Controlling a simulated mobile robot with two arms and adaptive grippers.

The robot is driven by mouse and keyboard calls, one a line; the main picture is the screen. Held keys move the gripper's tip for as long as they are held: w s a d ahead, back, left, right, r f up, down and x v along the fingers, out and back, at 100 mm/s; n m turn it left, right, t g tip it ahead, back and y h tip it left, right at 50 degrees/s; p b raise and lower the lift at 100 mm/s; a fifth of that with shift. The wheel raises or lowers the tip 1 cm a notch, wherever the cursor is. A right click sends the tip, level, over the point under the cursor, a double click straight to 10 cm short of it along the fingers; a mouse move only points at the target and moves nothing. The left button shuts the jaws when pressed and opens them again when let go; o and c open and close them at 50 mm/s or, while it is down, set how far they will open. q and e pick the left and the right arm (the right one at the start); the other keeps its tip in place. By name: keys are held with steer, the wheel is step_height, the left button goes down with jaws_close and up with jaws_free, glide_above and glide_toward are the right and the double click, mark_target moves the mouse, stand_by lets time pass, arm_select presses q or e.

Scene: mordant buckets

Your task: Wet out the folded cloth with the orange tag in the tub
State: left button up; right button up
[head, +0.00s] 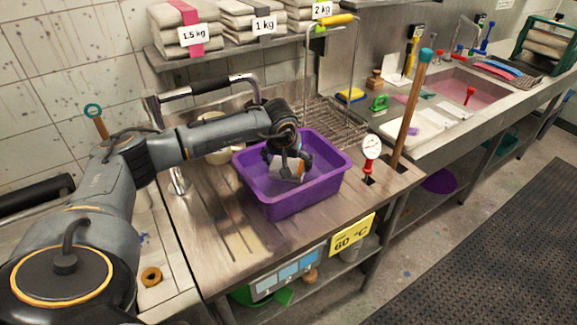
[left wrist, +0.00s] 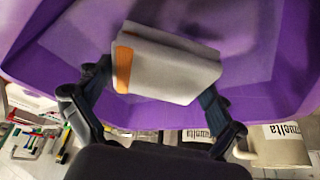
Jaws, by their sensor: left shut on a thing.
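The folded cloth (left wrist: 170,66) is grey-beige with an orange tag (left wrist: 123,68) at one end. My left gripper (head: 287,172) is shut on it, one finger at each end in the left wrist view (left wrist: 152,92). The cloth also shows in the head view (head: 287,166), inside the opening of the purple tub (head: 300,201). The tub stands on the wooden-topped counter. I cannot tell whether the cloth touches the tub's floor or any water. My right gripper is not in view.
A dial thermometer (head: 371,150) and a wooden stick with a teal cap (head: 410,110) stand right of the tub. A wire rack (head: 335,122) is behind it. A shelf above holds folded cloth stacks (head: 187,30).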

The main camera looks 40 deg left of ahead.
arm_select(q)
steer(key=shift+r+p, duration=1.75)
steer(key=shift+r, duration=1.65)
stand_by(0.5)
step_height(320, 180, up, 5)
steer(key=p, duration=0.3)
stand_by(0.4)
